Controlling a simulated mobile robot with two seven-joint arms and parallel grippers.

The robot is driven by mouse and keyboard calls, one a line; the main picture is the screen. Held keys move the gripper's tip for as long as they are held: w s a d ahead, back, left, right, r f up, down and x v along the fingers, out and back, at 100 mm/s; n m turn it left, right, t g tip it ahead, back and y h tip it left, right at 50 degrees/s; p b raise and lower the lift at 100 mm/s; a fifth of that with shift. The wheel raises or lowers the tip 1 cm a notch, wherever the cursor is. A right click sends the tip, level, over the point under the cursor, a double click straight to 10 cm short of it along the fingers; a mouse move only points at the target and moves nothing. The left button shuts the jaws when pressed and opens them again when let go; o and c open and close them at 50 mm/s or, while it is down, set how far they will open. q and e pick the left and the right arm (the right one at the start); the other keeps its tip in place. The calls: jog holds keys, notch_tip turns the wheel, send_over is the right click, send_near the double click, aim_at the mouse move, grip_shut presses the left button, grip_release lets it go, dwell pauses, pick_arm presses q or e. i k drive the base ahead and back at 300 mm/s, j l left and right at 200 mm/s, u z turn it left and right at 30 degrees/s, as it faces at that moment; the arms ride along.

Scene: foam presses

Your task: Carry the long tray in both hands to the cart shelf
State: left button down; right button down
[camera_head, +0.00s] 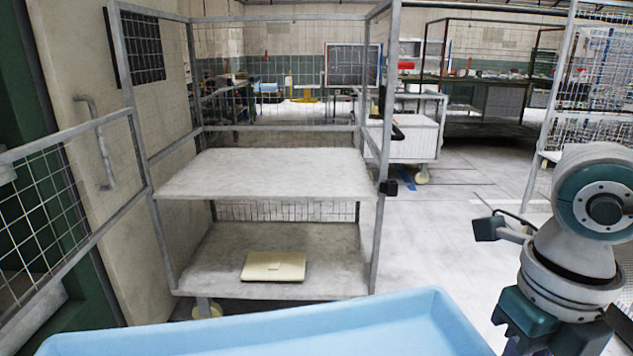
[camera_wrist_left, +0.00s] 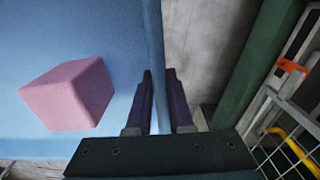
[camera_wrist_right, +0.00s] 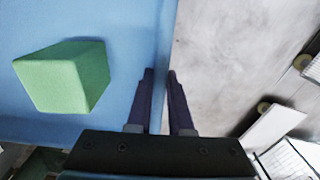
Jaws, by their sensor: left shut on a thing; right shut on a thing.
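The long light-blue tray (camera_head: 300,325) shows at the bottom of the head view, its far rim in front of the cart. The cart has an empty grey middle shelf (camera_head: 265,174) and a lower shelf (camera_head: 215,250). In the left wrist view my left gripper (camera_wrist_left: 158,75) is shut on the tray's wall (camera_wrist_left: 152,40), with a pink foam block (camera_wrist_left: 70,95) inside the tray. In the right wrist view my right gripper (camera_wrist_right: 160,75) is shut on the tray's opposite wall (camera_wrist_right: 163,35), with a green foam block (camera_wrist_right: 62,77) inside. The left arm is outside the head view.
A flat cream box (camera_head: 273,267) lies on the lower shelf. Wire mesh panels (camera_head: 50,215) stand at the left, beside a wall with a door handle (camera_head: 97,140). Cart posts (camera_head: 382,200) frame the shelves' sides. Open floor (camera_head: 450,230) lies to the right of the cart.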

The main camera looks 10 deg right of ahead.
aim_at(271, 173)
jog(key=i, duration=2.6)
jog(key=i+z, duration=0.1)
jog(key=i, duration=0.5)
jog(key=i+j+z, duration=0.15)
jog(key=i, duration=0.45)
jog(key=z, duration=0.15)
jog(key=i+j, duration=0.05)
